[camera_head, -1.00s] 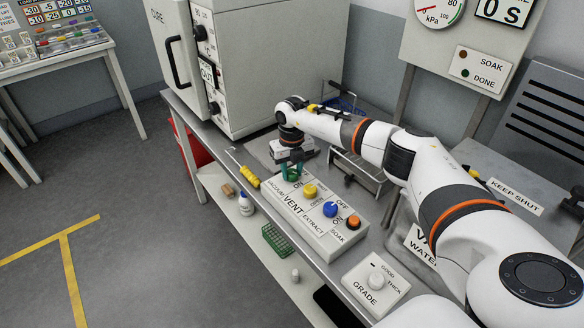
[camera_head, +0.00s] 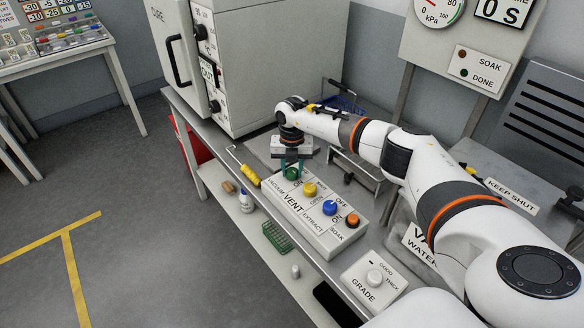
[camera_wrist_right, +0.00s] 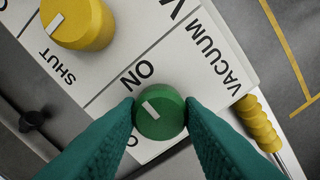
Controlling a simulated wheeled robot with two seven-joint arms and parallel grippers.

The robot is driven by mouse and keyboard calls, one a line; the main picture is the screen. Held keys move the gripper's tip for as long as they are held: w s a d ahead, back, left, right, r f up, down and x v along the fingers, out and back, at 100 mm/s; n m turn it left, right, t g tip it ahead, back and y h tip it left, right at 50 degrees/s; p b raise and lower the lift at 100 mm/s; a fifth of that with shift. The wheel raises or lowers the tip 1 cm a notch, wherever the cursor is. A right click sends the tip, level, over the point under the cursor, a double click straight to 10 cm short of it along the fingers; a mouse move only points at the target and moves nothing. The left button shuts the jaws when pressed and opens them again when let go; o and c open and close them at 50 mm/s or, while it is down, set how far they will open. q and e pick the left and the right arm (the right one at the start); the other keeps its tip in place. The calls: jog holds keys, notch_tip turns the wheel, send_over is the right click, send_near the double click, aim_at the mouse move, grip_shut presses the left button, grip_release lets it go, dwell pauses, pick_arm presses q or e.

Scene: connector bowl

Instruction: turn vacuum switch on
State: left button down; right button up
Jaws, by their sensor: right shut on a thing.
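The control box (camera_head: 318,228) has a green vacuum switch knob (camera_head: 291,174) at its far end, beside the word VACUUM. My right gripper (camera_head: 291,167) is over that knob with its teal fingers on either side of it. In the right wrist view, the fingertips (camera_wrist_right: 160,113) touch both sides of the green knob (camera_wrist_right: 165,125). The knob's white mark points up and left, near the word ON. A second label is mostly hidden by the left finger. My left gripper is not in view.
Yellow (camera_head: 310,190), blue (camera_head: 330,208) and orange (camera_head: 352,221) knobs sit along the same box. A yellow-handled tool (camera_head: 247,177) lies beside it. The oven (camera_head: 258,65) stands close behind the gripper, and a GRADE dial box (camera_head: 375,287) stands nearer.

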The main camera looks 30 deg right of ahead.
aim_at(292, 170)
jog(key=o, duration=1)
jog(key=shift+c, duration=0.2)
notch_tip(292, 170, up, 12)
jog(key=b, duration=0.2)
jog(key=shift+b, duration=0.35)
